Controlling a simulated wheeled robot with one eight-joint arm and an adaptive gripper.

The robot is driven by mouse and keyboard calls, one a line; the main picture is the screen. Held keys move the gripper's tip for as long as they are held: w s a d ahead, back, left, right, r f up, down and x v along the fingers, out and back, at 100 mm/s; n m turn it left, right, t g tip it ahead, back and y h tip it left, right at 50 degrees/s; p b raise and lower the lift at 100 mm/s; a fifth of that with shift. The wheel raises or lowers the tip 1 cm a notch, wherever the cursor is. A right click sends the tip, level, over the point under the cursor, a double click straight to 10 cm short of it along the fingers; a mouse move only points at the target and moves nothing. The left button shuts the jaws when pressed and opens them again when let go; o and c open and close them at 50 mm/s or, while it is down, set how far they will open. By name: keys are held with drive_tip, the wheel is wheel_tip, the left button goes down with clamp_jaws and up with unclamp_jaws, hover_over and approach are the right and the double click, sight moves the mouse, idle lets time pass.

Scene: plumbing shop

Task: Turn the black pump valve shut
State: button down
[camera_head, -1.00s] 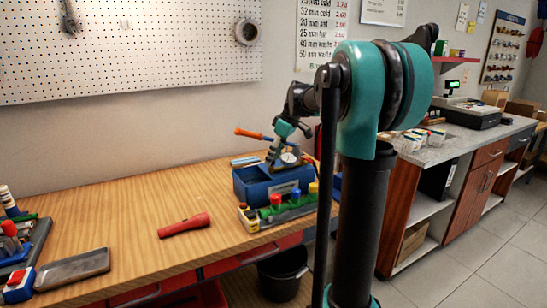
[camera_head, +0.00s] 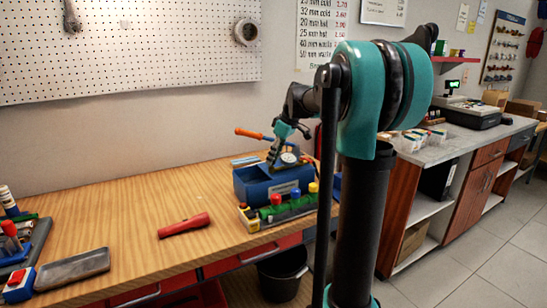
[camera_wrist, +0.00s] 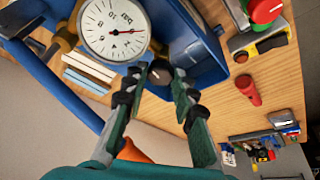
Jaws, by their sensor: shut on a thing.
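The blue pump (camera_head: 248,190) stands on the wooden bench, with a round white dial gauge (camera_head: 290,157) on top. In the wrist view the gauge (camera_wrist: 114,30) is large at the upper left, beside the pump's blue body (camera_wrist: 195,45). A dark, rounded knob, apparently the black pump valve (camera_wrist: 160,72), sits between my fingertips. My gripper (camera_wrist: 158,77) is shut on it, one finger on each side. In the head view my gripper (camera_head: 276,153) reaches down over the pump from above. The valve is hard to make out there, and its angle is unclear.
A rail with coloured knobs (camera_head: 297,206) lies in front of the pump. An orange-handled tool (camera_head: 249,133) is behind it. A red flashlight (camera_head: 184,225) and a grey tray (camera_head: 72,268) lie further left. Bare bench is between them. A black bucket (camera_head: 283,274) stands below.

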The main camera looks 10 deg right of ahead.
drive_tip(key=m, duration=0.2)
drive_tip(key=m+t+h, duration=0.1)
drive_tip(key=m, duration=0.1)
drive_tip(key=shift+s+a+m, duration=0.15)
drive_tip(key=shift+m, duration=0.25)
drive_tip(key=m, duration=0.1)
drive_tip(key=m+h, duration=0.1)
drive_tip(key=m, duration=0.1)
drive_tip(key=shift+a+m+t+h, duration=0.15)
drive_tip(key=shift+m+t+h, duration=0.15)
drive_tip(key=shift+t, duration=0.1)
drive_tip(key=m+h, duration=0.1)
drive_tip(key=m, duration=0.2)
drive_tip(key=shift+a+m, duration=0.15)
drive_tip(key=shift+m, duration=0.15)
drive_tip(key=shift+m+h, duration=0.9)
drive_tip(key=shift+m, duration=0.9)
drive_tip(key=shift+g, duration=0.3)
drive_tip(key=c, duration=1.2)
unclamp_jaws()
